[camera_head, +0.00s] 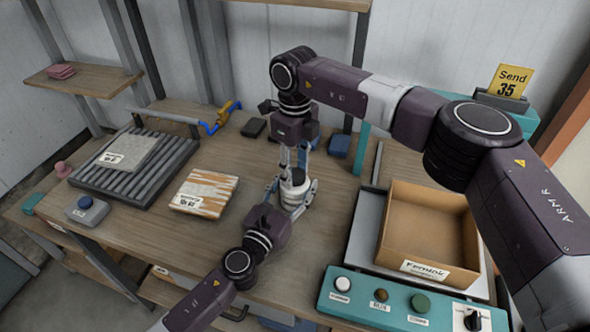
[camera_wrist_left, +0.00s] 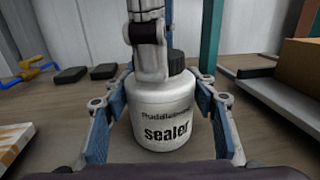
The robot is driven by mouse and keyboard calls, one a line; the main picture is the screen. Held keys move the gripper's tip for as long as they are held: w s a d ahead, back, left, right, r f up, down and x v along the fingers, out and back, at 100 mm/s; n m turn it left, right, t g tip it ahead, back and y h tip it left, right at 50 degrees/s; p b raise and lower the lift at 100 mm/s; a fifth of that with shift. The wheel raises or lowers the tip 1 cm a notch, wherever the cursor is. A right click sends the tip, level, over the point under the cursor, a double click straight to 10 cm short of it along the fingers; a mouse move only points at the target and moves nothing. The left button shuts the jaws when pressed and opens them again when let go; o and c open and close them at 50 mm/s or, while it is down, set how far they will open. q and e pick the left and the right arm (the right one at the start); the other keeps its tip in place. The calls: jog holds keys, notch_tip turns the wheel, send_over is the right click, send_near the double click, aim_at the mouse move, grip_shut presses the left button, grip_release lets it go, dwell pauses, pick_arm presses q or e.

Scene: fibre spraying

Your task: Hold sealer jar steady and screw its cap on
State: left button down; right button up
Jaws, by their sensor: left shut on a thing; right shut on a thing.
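The white sealer jar (camera_head: 291,196) stands upright on the table; its label faces the camera in the left wrist view (camera_wrist_left: 166,118). My left gripper (camera_head: 290,190) comes from the front and is shut on the jar, with a finger at each side (camera_wrist_left: 162,95). The dark cap (camera_wrist_left: 176,62) sits at the jar's mouth, partly hidden behind a finger. My right gripper (camera_head: 294,166) reaches down from above, shut on the cap, one finger near in the left wrist view (camera_wrist_left: 150,66). How tightly the cap sits cannot be told.
An open cardboard box (camera_head: 425,225) stands on a tray to the right, behind a teal button panel (camera_head: 400,305). A streaked board (camera_head: 204,193) lies left of the jar, with a ribbed rack (camera_head: 135,170) farther left. Small dark blocks (camera_head: 254,127) lie behind.

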jog(key=shift+m, duration=1.1)
jog(key=o, duration=1.3)
jog(key=shift+r, duration=0.1)
jog(key=shift+r, duration=2.2)
jog(key=shift+c, duration=0.5)
notch_tip(320, 180, up, 3)
jog(key=n, duration=0.5)
jog(key=shift+r+n, duration=0.2)
jog(key=shift+n, duration=0.2)
